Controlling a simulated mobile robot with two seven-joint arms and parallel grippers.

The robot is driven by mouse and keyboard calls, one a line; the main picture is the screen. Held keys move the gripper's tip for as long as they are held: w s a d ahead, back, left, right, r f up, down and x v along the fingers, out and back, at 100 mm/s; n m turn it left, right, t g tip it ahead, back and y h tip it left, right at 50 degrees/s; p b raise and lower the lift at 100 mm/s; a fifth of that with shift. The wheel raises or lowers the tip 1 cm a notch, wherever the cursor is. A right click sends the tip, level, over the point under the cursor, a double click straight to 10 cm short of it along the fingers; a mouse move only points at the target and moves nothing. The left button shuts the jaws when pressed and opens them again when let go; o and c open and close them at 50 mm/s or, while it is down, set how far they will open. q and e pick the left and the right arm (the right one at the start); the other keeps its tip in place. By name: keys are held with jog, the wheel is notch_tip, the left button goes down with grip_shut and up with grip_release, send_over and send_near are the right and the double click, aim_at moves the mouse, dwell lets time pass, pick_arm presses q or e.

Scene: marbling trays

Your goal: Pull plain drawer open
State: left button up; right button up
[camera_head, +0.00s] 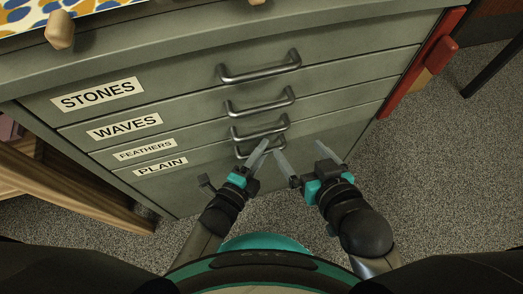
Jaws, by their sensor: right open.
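The plain drawer (205,172) is the lowest labelled drawer of a grey-green cabinet, and its front looks flush with the cabinet. Its label (160,166) reads PLAIN. Its metal bar handle (274,150) is partly hidden by a finger of my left gripper (257,153). That finger overlaps the handle in the picture; I cannot tell whether they touch. The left jaws' spacing is unclear. My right gripper (306,156) is open and empty, just right of the handle, with its fingers apart.
Above are the stones drawer (165,80), waves drawer (190,113) and feathers drawer (195,139), all apparently shut, each with a bar handle. A red-edged part (412,75) is on the cabinet's right side. A wooden frame (60,190) stands left.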

pick_arm(q)
grip_shut()
dwell(1.5)
